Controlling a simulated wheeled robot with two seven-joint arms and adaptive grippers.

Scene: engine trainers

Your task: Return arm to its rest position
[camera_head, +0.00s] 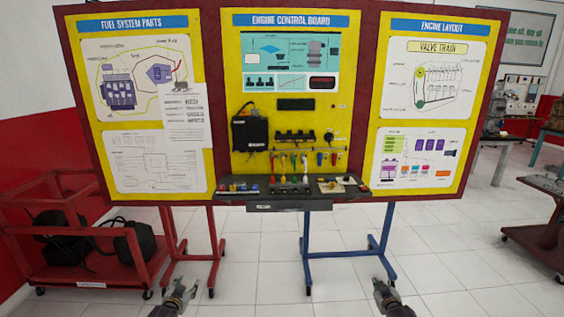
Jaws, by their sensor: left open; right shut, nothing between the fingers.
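My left gripper (181,291) shows at the bottom edge, left of centre, low in front of the board. Its fingers are apart and nothing is between them. My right gripper (381,286) shows at the bottom edge, right of centre. Its fingers are together and it holds nothing. Both grippers are well below the engine control board (239,100) and touch nothing that I can see. Most of both arms is out of view below the picture.
The yellow board stands on red legs (213,240) and blue legs (306,250). A narrow shelf (290,205) with switches juts out below its middle. A red cart (75,275) with black items stands at left, another cart (545,237) at right. White floor tiles between are clear.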

